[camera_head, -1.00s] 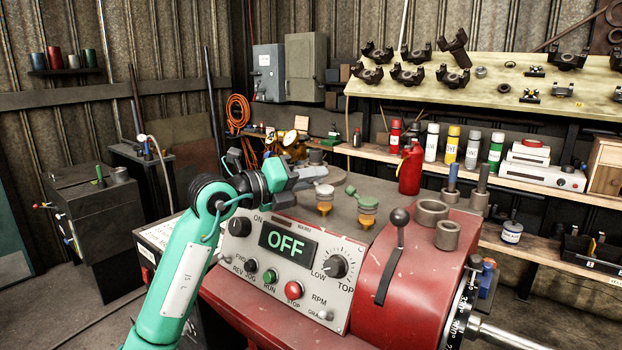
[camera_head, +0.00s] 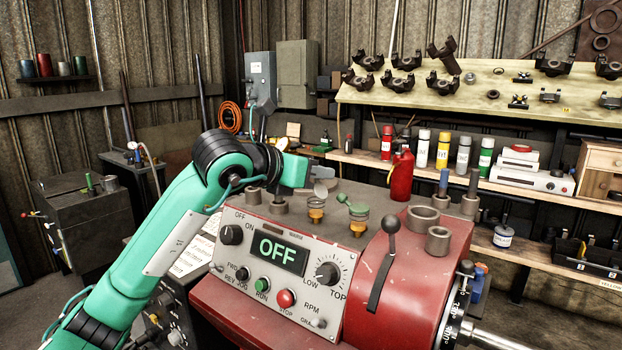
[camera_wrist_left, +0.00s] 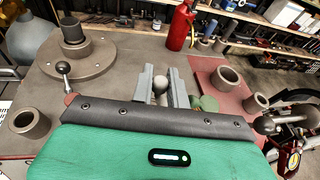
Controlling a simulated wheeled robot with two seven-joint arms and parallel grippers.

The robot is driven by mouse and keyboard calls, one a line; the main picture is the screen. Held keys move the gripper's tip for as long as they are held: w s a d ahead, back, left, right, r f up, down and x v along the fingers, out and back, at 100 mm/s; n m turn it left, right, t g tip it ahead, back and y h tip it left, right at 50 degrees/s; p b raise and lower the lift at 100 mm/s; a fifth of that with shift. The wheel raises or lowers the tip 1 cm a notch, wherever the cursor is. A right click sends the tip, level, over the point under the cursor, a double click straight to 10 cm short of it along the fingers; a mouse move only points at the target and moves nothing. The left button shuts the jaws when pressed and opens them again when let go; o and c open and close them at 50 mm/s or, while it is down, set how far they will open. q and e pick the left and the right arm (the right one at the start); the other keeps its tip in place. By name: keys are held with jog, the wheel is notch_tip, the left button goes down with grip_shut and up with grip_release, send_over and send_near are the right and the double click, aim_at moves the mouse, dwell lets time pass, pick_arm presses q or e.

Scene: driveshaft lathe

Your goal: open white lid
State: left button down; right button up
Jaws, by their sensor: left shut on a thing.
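The white lid (camera_head: 321,189) stands tilted up above the left amber cup (camera_head: 316,208) on top of the red lathe housing. In the left wrist view its pale rounded part (camera_wrist_left: 160,86) sits between the two grey fingers of my left gripper (camera_wrist_left: 162,74), which is shut on it. In the head view my teal left hand is just left of the lid, and its fingertips are hard to make out. A second amber cup with a green lid (camera_head: 357,208) stands to the right. My right gripper is not in view.
The control panel (camera_head: 265,278) reads OFF below the cups. A black-knobbed lever (camera_head: 382,260) and metal rings (camera_head: 422,218) are to the right. A red oil can (camera_head: 401,176) stands behind. A round flanged part (camera_wrist_left: 78,60) shows in the left wrist view.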

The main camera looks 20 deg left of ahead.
pick_arm(q)
jog(key=shift+s+d+m+y+b, duration=0.15)
jog(key=shift+d+m+y+b, duration=0.3)
jog(key=shift+m, duration=0.25)
jog(key=shift+s+d+m+y+b, duration=0.1)
jog(key=shift+d+m+y+b, duration=0.15)
jog(key=shift+m+b, duration=0.15)
jog(key=d+m+y+b, duration=0.1)
jog(key=m+b, duration=0.1)
jog(key=s+d+m+t+y+b, duration=0.1)
jog(key=m+b, duration=0.1)
jog(key=b, duration=0.1)
jog(key=shift+d+f+y, duration=0.2)
jog(key=shift+d+y, duration=0.1)
jog(key=shift+d+m, duration=0.1)
jog(key=shift+m, duration=0.2)
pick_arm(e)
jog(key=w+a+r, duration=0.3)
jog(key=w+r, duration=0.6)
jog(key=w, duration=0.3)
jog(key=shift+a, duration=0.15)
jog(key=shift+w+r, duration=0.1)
